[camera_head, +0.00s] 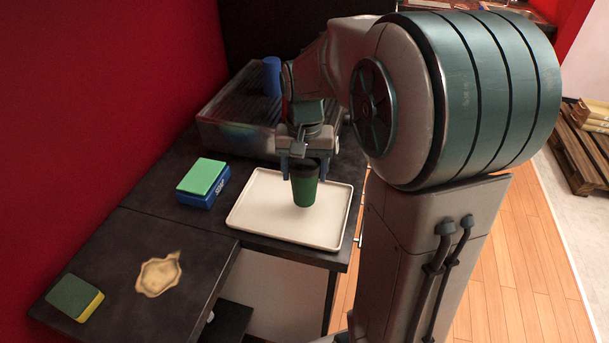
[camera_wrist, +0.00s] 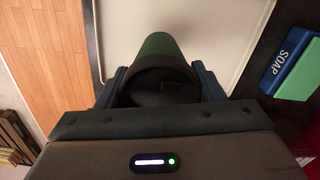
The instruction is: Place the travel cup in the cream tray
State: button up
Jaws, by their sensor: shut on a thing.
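The travel cup (camera_head: 306,188) is green with a dark top. It is upright between the fingers of my gripper (camera_head: 305,168), which is shut on it. The cream tray (camera_head: 262,213) lies on the dark table, and the cup is over its inner area. I cannot tell whether the cup's base touches the tray. In the wrist view the cup (camera_wrist: 158,48) sits between both fingertips of my gripper (camera_wrist: 160,85), with the cream tray (camera_wrist: 222,40) beyond it.
A blue soap box (camera_head: 203,196) with a green sponge on top stands left of the tray. A ridged machine (camera_head: 225,120) with a blue cylinder (camera_head: 272,76) is behind. A brown stain (camera_head: 159,274) and a green-yellow sponge (camera_head: 74,298) are at the front left.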

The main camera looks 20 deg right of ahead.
jog(key=shift+f, duration=1.45)
jog(key=shift+f, duration=0.2)
jog(key=o, duration=0.7)
jog(key=shift+r, duration=0.15)
